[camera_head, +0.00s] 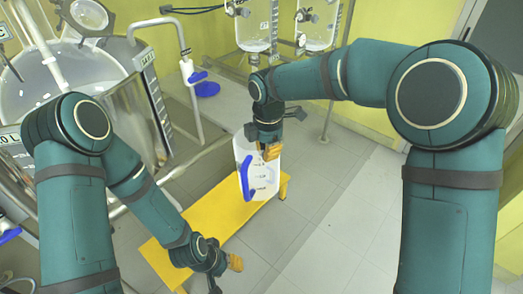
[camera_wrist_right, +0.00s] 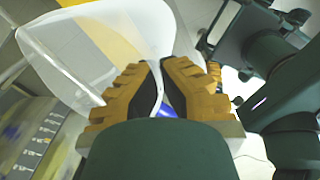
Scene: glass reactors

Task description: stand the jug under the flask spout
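The jug (camera_head: 265,177) is pale and see-through with a blue handle (camera_head: 245,178). It is upright in the head view, in front of the far end of the yellow platform; I cannot tell whether it touches it. My right gripper (camera_head: 271,151) is at the jug's rim. In the right wrist view its orange-padded fingers (camera_wrist_right: 160,75) close on the wall of the jug (camera_wrist_right: 95,45). Two glass flasks, a left one (camera_head: 255,30) and a right one (camera_head: 316,30), hang at the top; their lower outlets are partly hidden by my right arm. My left gripper (camera_head: 226,266) is low, apart from the jug.
The yellow platform (camera_head: 195,232) stands on the grey tiled floor between my arms. A large glass reactor (camera_head: 70,75) with metal pipes fills the left. A pipe with a blue valve handle (camera_head: 206,88) stands beside it. The floor at lower right (camera_head: 325,235) is clear.

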